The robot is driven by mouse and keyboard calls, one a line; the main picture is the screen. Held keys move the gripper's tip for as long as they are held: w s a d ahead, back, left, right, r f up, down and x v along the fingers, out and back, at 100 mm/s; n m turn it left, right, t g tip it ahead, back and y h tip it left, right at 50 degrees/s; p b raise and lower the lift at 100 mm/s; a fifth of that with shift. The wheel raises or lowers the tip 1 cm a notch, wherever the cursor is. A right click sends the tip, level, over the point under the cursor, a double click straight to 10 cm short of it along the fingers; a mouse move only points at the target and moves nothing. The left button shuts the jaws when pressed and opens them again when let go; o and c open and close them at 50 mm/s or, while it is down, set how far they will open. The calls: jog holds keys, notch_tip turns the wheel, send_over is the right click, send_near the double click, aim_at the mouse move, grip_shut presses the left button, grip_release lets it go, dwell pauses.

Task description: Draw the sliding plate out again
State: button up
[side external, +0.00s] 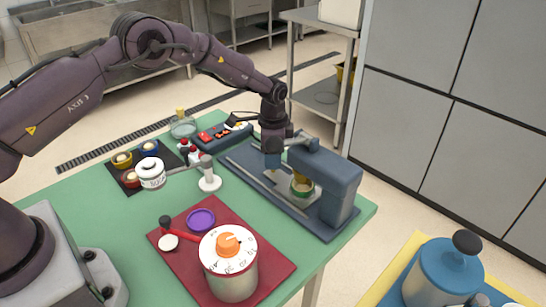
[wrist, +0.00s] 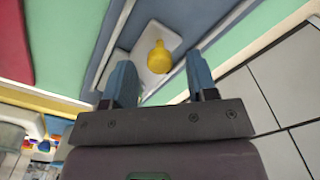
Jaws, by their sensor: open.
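The sliding plate (wrist: 153,80) is a pale grey plate with a yellow knob (wrist: 158,57) standing on it, in a channel of a blue-grey base. In the side view the base (side external: 245,170) carries a blue-grey upright head (side external: 325,180) at its right end. My gripper (side external: 272,160) is over the base, just left of that head, pointing down. In the wrist view its two blue fingers (wrist: 161,80) are apart with nothing between them; the knob appears beyond the gap. Contact with the plate cannot be told.
A white pivoting stand (side external: 209,180) is close left of the base. A dark red mat (side external: 270,268) holds a white dial pot (side external: 230,270) and a purple ring (side external: 201,219). A red-and-grey box (side external: 222,135) lies behind. Green tabletop (side external: 110,215) is clear at front left.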

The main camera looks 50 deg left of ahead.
jog(key=shift+f, duration=0.6)
grip_shut()
jog(key=a, duration=1.4)
jog(key=shift+a+r, duration=0.1)
jog(key=shift+a, duration=0.25)
jog(key=shift+c, duration=0.6)
grip_release()
jog(key=shift+a, duration=0.1)
jog(key=shift+o, duration=0.6)
jog(key=shift+d, duration=0.2)
